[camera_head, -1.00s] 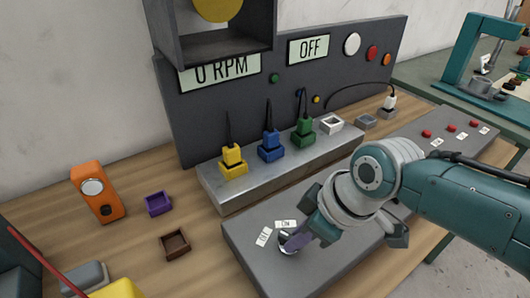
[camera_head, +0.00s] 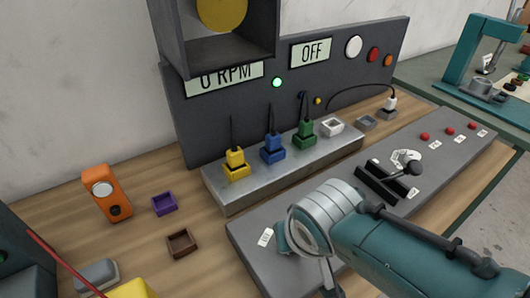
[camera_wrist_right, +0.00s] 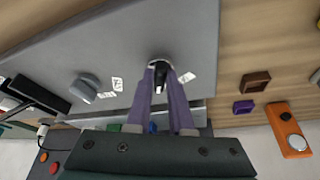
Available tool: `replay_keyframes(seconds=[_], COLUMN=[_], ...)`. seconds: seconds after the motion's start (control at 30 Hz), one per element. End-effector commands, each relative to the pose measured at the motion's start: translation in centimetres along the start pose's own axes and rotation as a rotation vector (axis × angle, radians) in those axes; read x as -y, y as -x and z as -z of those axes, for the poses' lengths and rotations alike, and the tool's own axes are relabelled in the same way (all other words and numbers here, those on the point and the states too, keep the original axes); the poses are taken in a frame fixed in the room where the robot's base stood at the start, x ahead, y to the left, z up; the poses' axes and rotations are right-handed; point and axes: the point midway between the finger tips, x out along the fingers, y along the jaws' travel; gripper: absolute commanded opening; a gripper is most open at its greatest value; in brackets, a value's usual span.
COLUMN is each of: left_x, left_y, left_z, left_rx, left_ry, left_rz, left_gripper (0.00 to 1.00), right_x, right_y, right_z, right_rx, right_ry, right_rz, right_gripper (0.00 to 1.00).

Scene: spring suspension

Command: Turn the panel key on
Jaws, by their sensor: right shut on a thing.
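The panel key (camera_wrist_right: 160,70) is a small dark piece on a round silver lock in the grey control panel (camera_wrist_right: 200,30). It shows in the right wrist view. My right gripper (camera_wrist_right: 161,75) has its two purple fingers closed on the key, one on each side. In the head view my right arm hides the key and the fingertips; a white label (camera_head: 266,237) lies left of the wrist. A round green lamp (camera_head: 277,83) on the back board is lit. The displays there read "0 RPM" and "OFF" (camera_head: 311,53). My left gripper is not in view.
A black lever (camera_head: 395,175) and several red buttons (camera_head: 425,136) stand on the panel to the right. Yellow (camera_head: 235,170), blue (camera_head: 273,154) and green (camera_head: 303,138) plugs stand behind. An orange meter (camera_head: 105,205) and small trays lie left.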

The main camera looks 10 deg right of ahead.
Motion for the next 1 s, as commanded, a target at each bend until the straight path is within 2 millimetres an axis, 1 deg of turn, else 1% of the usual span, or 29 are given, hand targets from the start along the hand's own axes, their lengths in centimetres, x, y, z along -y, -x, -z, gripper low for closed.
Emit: replay_keyframes(seconds=[0.1, 0.3, 0.83, 0.87, 1.0], left_x=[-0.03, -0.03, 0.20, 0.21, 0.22], left_y=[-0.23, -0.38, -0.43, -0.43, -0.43], left_z=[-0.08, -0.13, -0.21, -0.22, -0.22], left_rx=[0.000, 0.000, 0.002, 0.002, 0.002], left_ry=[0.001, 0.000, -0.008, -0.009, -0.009], left_rz=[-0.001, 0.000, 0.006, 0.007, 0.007], left_gripper=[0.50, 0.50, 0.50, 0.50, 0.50], right_x=[0.19, 0.21, 0.20, 0.20, 0.19], right_y=[-0.06, -0.04, -0.02, -0.02, -0.02], right_z=[-0.03, -0.02, -0.03, -0.04, -0.02], right_rx=[0.001, 0.001, 0.002, 0.002, 0.002], right_ry=[-0.055, -0.111, -0.134, -0.134, -0.133], right_rz=[-0.021, -0.045, -0.054, -0.054, -0.054], right_gripper=[0.00, 0.00, 0.00, 0.22, 0.38])
